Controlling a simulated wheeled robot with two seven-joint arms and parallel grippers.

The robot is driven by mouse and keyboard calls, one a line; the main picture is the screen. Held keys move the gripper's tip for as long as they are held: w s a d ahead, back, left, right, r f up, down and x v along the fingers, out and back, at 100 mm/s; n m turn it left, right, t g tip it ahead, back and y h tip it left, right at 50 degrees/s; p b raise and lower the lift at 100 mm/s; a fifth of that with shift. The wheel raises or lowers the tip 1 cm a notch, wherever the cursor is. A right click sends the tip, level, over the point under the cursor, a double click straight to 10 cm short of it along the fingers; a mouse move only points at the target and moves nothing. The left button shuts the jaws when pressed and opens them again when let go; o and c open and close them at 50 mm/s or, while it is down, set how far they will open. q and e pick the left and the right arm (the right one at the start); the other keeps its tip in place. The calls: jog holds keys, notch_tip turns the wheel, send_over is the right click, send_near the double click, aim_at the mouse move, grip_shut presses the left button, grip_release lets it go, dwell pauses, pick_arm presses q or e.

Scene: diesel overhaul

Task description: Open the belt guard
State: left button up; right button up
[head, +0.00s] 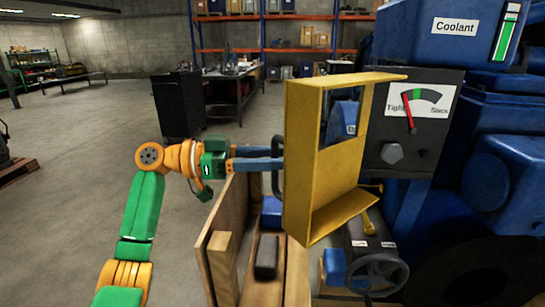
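The belt guard (297,150) is a yellow, box-shaped cover in the middle of the head view. It stands out from the blue engine at an angle, with its hollow inner side facing right, so it is swung open. A black upright handle (276,181) is on its left, outer face. My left gripper (278,158) reaches in from the left with its blue fingers at this handle and appears shut on it. The fingertips are partly hidden at the handle. My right gripper is not in view.
A Tight/Slack gauge panel (412,125) with a knob is right of the guard. A handwheel (377,271) sits below it. A wooden crate (221,255) stands under the guard. A dark cabinet (179,104) and workbench are behind. The floor at left is clear.

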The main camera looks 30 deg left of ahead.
pick_arm(q)
jog(key=b+v, duration=0.2)
jog(key=v, duration=0.5)
jog(key=shift+a+r, duration=0.1)
